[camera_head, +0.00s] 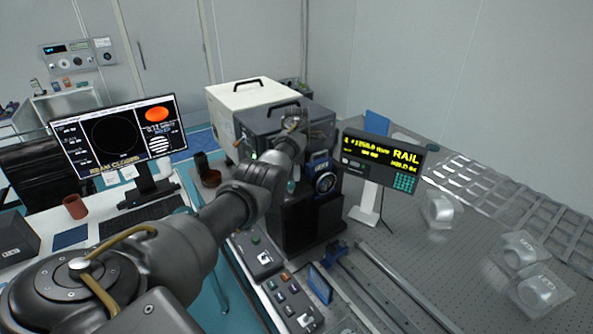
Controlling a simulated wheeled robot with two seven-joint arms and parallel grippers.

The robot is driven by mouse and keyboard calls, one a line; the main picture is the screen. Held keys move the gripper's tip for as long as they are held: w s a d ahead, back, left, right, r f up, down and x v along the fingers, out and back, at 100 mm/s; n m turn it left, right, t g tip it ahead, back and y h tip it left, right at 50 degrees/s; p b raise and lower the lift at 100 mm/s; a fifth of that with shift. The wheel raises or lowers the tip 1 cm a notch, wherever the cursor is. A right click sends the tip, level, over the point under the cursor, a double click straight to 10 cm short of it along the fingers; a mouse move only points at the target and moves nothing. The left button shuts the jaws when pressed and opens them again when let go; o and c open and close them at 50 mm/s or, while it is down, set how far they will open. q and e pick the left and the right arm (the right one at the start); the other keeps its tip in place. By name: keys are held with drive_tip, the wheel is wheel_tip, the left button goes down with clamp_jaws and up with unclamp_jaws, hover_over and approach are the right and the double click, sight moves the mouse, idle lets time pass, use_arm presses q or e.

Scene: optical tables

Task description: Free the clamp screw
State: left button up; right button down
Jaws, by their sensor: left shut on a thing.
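My left arm comes in from the lower left and reaches across to the dark grey instrument box (318,120) at the centre. My left gripper (292,124) is at the front of this box, small and partly hidden by my own wrist. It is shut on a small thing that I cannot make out. I cannot pick out the clamp screw for certain. My right gripper is not in view.
A rail display (383,160) stands right of the box, and a monitor reading "BEAM CLOSED" (119,137) at left. A white box (245,98) stands behind. Control boxes (259,254) line the front edge. Rails (385,285) and clear-looking mounts (441,210) occupy the perforated table.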

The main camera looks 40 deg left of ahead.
use_arm(q)
drive_tip(key=shift+a+r, duration=0.2)
drive_tip(key=shift+c, duration=0.4)
drive_tip(key=shift+m, duration=1)
drive_tip(key=m, duration=0.5)
drive_tip(key=shift+a+r, duration=0.1)
drive_tip(key=shift+r, duration=0.05)
drive_tip(key=m, duration=0.8)
drive_tip(key=shift+w+m, duration=0.1)
drive_tip(key=shift+m, duration=0.2)
drive_tip(key=m, duration=0.3)
drive_tip(key=shift+m, duration=0.3)
drive_tip(key=m, duration=0.3)
drive_tip(key=shift+m, duration=0.3)
drive_tip(key=m, duration=0.6)
drive_tip(key=shift+d, duration=0.2)
drive_tip(key=shift+m, duration=0.3)
